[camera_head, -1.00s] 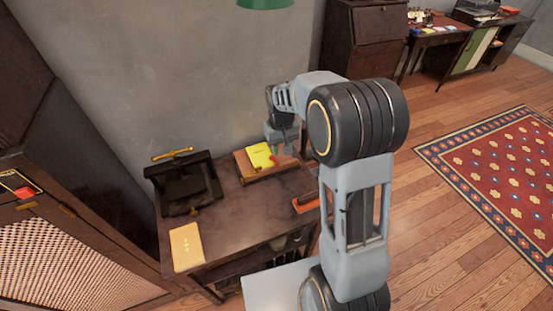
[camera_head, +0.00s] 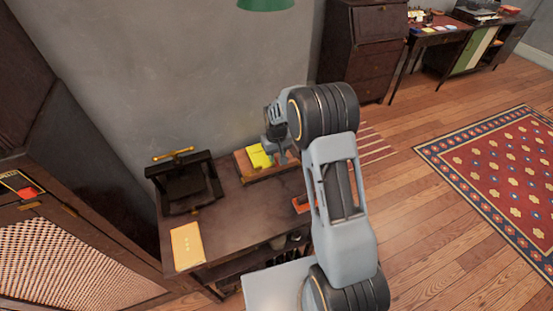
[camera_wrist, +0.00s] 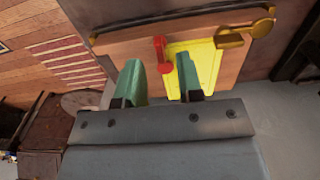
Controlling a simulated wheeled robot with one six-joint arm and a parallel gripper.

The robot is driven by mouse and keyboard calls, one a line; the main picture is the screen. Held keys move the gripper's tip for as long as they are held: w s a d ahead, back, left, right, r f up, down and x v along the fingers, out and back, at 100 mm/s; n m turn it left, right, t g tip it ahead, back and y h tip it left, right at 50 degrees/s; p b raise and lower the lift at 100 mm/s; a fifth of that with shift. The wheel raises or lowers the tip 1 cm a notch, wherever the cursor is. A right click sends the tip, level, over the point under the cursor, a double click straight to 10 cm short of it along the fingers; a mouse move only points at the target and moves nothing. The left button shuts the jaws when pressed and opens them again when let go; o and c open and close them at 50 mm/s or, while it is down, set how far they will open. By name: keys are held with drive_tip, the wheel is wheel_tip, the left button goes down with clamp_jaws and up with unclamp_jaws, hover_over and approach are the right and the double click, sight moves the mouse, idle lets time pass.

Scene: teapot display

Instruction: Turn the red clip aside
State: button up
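The red clip (camera_wrist: 161,53) lies at the left edge of a yellow sheet (camera_wrist: 203,62) on a wooden board (camera_wrist: 126,46). A brass clip (camera_wrist: 245,33) sits at the sheet's right side. My gripper (camera_wrist: 158,63) is open, with its green fingers apart. In the wrist view the red clip shows between and just beyond the fingertips; I cannot tell whether either finger touches it. In the head view my gripper (camera_head: 278,151) is over the right part of the board (camera_head: 246,168), beside the yellow sheet (camera_head: 259,156). The red clip is hidden there.
The board lies at the back of a dark table (camera_head: 235,215). A black press with a brass handle (camera_head: 183,180) stands to its left. A tan booklet (camera_head: 186,246) lies at the front left. An orange-red object (camera_head: 299,204) is partly behind my arm. The middle is clear.

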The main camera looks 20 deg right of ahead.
drive_tip(key=shift+f, duration=1.3)
drive_tip(key=shift+c, duration=0.3)
clamp_jaws()
